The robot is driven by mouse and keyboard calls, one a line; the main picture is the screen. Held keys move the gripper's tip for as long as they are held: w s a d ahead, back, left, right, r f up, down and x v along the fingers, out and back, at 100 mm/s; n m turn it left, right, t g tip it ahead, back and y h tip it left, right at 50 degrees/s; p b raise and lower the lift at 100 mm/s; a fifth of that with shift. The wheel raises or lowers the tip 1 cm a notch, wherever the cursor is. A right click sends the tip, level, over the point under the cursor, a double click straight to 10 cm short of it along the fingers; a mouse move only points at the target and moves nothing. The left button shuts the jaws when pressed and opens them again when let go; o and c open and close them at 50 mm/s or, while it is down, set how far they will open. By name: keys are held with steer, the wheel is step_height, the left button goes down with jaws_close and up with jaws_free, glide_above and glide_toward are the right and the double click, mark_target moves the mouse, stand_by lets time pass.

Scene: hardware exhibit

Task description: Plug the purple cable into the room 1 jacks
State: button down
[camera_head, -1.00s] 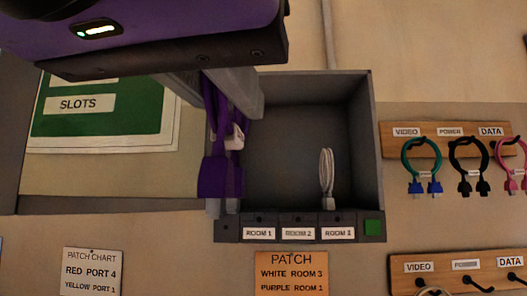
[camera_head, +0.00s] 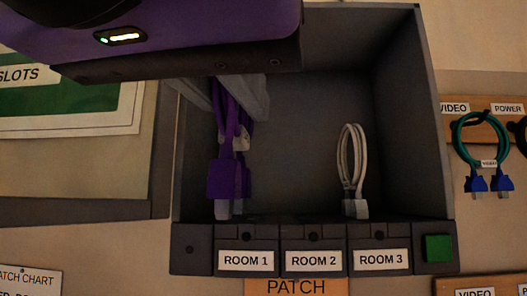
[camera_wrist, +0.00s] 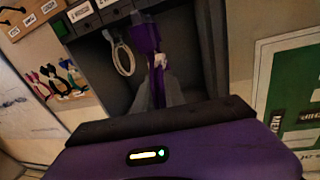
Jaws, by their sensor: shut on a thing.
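My gripper (camera_head: 240,98) is shut on the purple cable (camera_head: 230,178), which hangs below the fingers with its purple plug body and pale tip pointing down. In the wrist view the purple cable (camera_wrist: 146,38) also shows, between the gripper fingers (camera_wrist: 158,85). The plug tip is just above the ledge near the ROOM 1 label (camera_head: 246,261), slightly left of that label's middle. Whether the tip touches the jack opening cannot be told. A white cable (camera_head: 351,170) stands upright at the ROOM 3 position (camera_head: 381,259). The ROOM 2 position (camera_head: 314,260) has no cable.
The grey box's side walls (camera_head: 408,110) rise on both sides of the jacks. A green square (camera_head: 437,248) is at the ledge's right end. An orange PATCH sign (camera_head: 297,287) is below. A teal cable (camera_head: 481,140) hangs at right.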

steer(key=shift+w+a+f+p+x, duration=0.1)
steer(key=shift+a+p+x, duration=0.45)
steer(key=shift+x, duration=2.55)
steer(key=shift+w+a+f+p+x, duration=0.15)
steer(key=shift+a+p+x, duration=0.4)
steer(key=shift+x, duration=2.55)
steer(key=shift+w+a+p+x, duration=0.1)
steer(key=shift+a+p+x, duration=0.4)
steer(key=shift+x, duration=2.6)
steer(key=shift+n+y+b, duration=0.3)
steer(key=shift+n+y, duration=0.1)
steer(key=shift+y, duration=0.1)
steer(key=shift+s+a+r, duration=0.1)
steer(key=shift+f, duration=1.1)
